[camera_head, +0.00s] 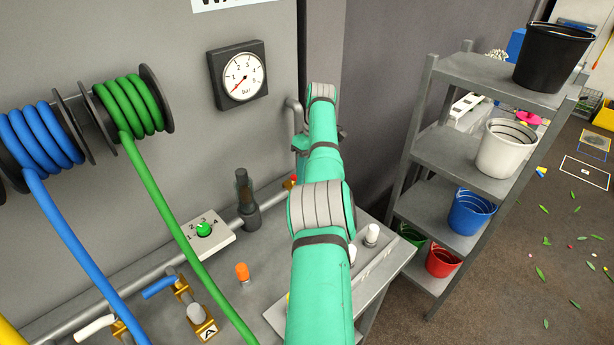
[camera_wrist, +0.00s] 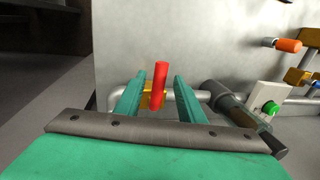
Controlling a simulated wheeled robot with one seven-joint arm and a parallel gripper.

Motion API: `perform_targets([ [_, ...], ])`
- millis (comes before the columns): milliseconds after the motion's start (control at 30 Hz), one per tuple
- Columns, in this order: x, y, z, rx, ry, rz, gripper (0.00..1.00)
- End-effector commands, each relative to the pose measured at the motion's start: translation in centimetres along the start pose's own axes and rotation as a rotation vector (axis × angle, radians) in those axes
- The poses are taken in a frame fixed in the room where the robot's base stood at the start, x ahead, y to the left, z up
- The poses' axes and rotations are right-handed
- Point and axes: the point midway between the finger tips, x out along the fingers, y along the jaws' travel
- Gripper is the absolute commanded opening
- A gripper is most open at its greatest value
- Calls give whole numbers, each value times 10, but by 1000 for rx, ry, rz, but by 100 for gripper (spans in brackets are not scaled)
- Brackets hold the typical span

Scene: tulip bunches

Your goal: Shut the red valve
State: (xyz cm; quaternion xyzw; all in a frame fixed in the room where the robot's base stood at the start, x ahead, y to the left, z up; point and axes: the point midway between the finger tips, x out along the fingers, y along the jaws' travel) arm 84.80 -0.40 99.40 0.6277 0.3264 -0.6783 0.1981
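The red valve's handle (camera_wrist: 160,78) shows in the wrist view as a red lever on a brass body (camera_wrist: 146,100). The lever points up in the picture, across the grey pipe (camera_wrist: 201,95), which runs roughly sideways. My gripper (camera_wrist: 159,84) is open, with one green finger on each side of the lever. Gaps show between the lever and both fingers; whether it lies fully between the tips in depth, I cannot tell. In the head view a small red piece (camera_head: 294,179) of the valve shows beside my arm. My arm hides the rest there, and my fingers.
A dark cylinder fitting (camera_head: 246,202) and a green dial knob (camera_head: 204,229) stand left of the valve. Blue (camera_head: 159,288) and white (camera_head: 94,328) valve handles and hanging hoses are further left. A metal shelf (camera_head: 466,153) with buckets stands at the right.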

Motion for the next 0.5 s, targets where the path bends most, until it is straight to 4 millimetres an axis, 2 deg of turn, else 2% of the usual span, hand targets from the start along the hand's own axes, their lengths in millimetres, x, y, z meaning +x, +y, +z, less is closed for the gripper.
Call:
perform_targets([
  [200, -27, -5, -2, -2, 3, 3, 36],
  [500, -41, -2, 5, 19, 18, 14, 36],
])
